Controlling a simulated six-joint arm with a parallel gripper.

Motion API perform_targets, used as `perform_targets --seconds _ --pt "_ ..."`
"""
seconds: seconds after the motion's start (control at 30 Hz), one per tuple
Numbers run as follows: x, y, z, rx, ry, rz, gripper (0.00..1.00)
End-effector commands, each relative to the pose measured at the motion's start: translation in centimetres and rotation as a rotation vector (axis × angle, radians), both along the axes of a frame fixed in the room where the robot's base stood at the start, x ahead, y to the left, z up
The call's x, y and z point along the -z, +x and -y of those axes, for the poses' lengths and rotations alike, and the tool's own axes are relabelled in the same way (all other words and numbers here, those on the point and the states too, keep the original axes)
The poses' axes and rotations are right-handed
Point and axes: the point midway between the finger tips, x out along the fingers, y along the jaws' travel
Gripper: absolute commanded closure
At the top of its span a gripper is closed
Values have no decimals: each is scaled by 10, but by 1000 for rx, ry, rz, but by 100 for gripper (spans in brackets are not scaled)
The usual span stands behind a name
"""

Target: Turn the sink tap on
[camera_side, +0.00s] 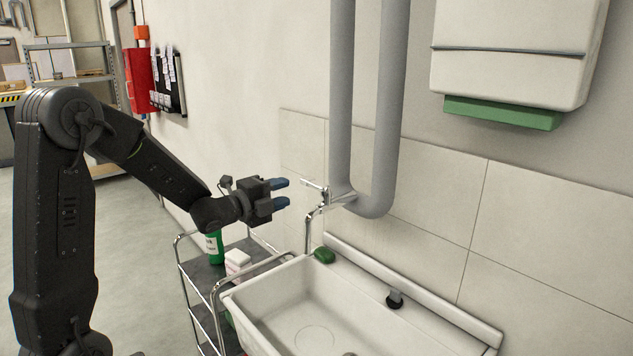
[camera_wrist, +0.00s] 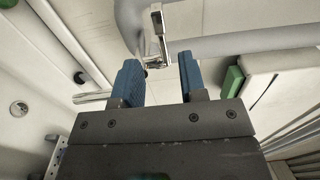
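The chrome sink tap (camera_side: 325,196) sticks out from the tiled wall above the sink's left end, with a short lever on top and a spout bending down. My gripper (camera_side: 288,192) is just left of the tap at about lever height, blue fingers pointing at it. The fingers are apart with nothing between them, and a small gap separates them from the lever. In the wrist view, the tap (camera_wrist: 158,35) shows beyond my open gripper (camera_wrist: 157,62), in line with the gap between the fingertips. The white sink (camera_side: 262,318) lies below.
Grey pipes (camera_side: 384,120) run down the wall right behind the tap. A green soap bar (camera_side: 324,256) lies on the sink's back corner. A metal trolley (camera_side: 190,272) with a green bottle (camera_side: 214,246) stands under my arm. A white dispenser (camera_side: 520,60) hangs at upper right.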

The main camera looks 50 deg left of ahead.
Motion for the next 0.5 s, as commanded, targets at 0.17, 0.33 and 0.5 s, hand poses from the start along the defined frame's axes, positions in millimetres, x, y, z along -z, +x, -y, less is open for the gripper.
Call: perform_targets --seconds 0.17,0.33,0.5 --pt "1 38 1 2 -1 -1 62" --pt "1 72 1 0 -1 -1 62" --pt "0 96 1 -1 -1 -1 62"
